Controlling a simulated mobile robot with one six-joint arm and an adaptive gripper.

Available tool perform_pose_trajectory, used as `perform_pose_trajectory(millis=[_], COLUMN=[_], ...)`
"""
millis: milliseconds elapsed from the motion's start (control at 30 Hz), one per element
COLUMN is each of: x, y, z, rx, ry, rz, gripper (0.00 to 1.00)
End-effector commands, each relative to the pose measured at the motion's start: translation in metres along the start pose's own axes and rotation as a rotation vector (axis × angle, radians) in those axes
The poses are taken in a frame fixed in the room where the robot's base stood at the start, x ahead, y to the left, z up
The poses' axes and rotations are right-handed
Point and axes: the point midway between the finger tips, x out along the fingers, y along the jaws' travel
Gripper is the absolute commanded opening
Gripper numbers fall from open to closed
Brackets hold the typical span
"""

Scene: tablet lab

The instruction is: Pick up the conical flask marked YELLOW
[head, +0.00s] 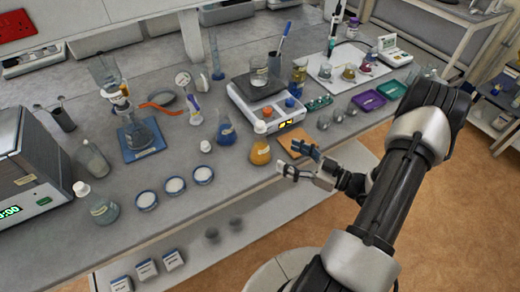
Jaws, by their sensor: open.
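A conical flask with orange-yellow liquid (260,152) stands upright near the front edge of the bench, with a white stopper on top and a pale label too small to read. My gripper (291,160) is open and empty, just to the right of this flask. Its fingers reach toward the flask at the bench's front edge, apart from it as far as I can tell. A similar conical flask with blue liquid (226,131) stands behind and to the left.
A white balance (262,112) carrying a beaker stands close behind the yellow flask. An orange-brown tile (296,142) lies to its right. A purple tray (368,100) lies further right.

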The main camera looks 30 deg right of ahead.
Motion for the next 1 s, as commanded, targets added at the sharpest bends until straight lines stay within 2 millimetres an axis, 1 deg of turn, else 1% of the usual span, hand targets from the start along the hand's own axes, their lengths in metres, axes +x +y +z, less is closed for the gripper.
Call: perform_pose_trajectory(millis=[33,100,233,300,467,700,800,1000], x=[0.013,0.027,0.048,0.055,0.064,0.099,0.108,0.112], y=[-0.001,-0.001,0.000,0.000,0.000,-0.002,-0.002,-0.001], z=[0.001,0.001,0.001,0.001,0.000,0.002,0.001,0.000], rx=[-0.001,-0.003,-0.002,-0.002,-0.002,-0.003,-0.002,-0.001], ry=[0.000,-0.001,-0.001,-0.001,-0.001,-0.002,-0.002,-0.002], rz=[-0.006,-0.005,-0.003,-0.001,-0.001,-0.003,-0.001,0.002], gripper=[0.70,0.70,0.70,0.70,0.70,0.70,0.70,0.70])
